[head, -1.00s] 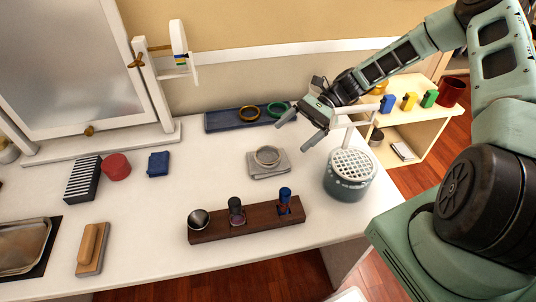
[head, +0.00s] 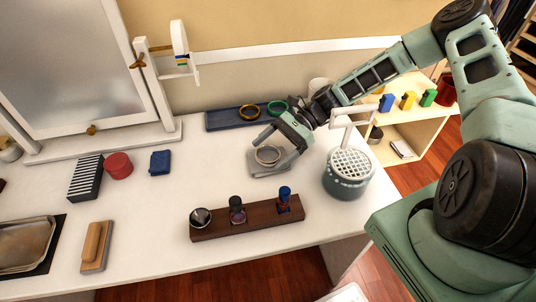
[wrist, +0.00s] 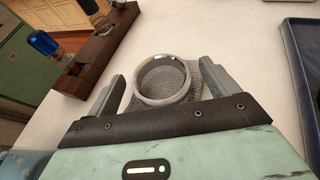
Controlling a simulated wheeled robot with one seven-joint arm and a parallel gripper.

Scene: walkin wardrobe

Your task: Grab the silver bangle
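The silver bangle (head: 267,155) lies on a small grey square pad (head: 262,172) in the middle of the white table. It also shows in the wrist view (wrist: 163,79), lying on the woven grey pad (wrist: 190,101) between my fingers. My gripper (head: 273,154) is open, with one finger on each side of the bangle. In the wrist view my gripper (wrist: 160,90) has a clear gap between each finger and the ring. I cannot tell exactly how far the fingertips are above the pad.
A grey-green perforated pot with a white handle (head: 349,172) stands right of the pad. A dark wooden holder with bottles (head: 260,215) lies in front. A blue tray (head: 222,119) with a gold and a green bangle is behind.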

